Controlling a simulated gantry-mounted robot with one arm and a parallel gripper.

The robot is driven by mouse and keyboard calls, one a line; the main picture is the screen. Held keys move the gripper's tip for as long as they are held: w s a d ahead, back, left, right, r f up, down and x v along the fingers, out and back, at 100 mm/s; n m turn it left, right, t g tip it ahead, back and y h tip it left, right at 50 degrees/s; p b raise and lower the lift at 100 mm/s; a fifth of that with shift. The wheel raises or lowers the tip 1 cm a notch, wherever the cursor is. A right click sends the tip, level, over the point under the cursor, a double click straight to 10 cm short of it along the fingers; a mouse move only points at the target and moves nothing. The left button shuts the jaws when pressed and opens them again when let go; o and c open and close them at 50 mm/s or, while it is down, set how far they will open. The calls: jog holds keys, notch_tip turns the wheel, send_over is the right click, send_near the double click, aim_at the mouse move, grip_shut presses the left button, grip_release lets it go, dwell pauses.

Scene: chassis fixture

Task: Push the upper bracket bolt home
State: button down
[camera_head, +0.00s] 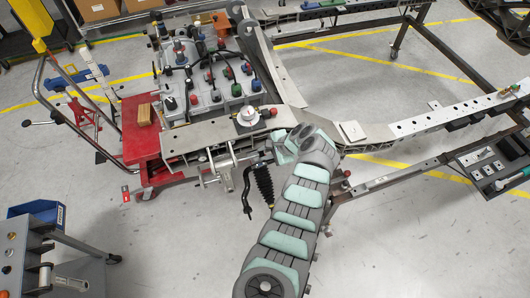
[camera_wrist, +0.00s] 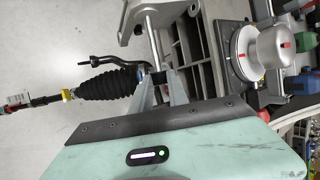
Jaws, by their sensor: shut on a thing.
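In the wrist view my gripper (camera_wrist: 160,78) has its two grey fingers closed around the dark end of a silver bolt (camera_wrist: 153,45). The bolt's shank runs from the fingers up to a grey bracket (camera_wrist: 135,22) at the top of the picture. A length of shank shows bare between bracket and fingers. Where the tip sits in the bracket cannot be made out. In the head view my arm hides the gripper and the held bolt. Bracket parts (camera_head: 222,172) show below the chassis beam (camera_head: 190,143), left of my arm.
A black ribbed boot (camera_wrist: 105,85) with a curved rod lies left of the fingers; it also shows in the head view (camera_head: 263,180). A round silver mount (camera_wrist: 262,50) stands close on the right. A red cart (camera_head: 140,140) stands left of the beam.

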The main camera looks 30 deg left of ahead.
aim_at(251, 157)
jog(key=shift+r, duration=0.1)
jog(key=shift+s+a+r+p, duration=0.15)
jog(key=shift+s+a+p, duration=0.15)
jog(key=shift+p, duration=0.45)
jog(key=s+a+p, duration=0.2)
jog(key=p, duration=0.1)
jog(key=shift+s, duration=0.15)
jog(key=shift+s+a, duration=0.15)
jog(key=shift+f, duration=0.2)
jog(key=c, duration=1.3)
grip_release()
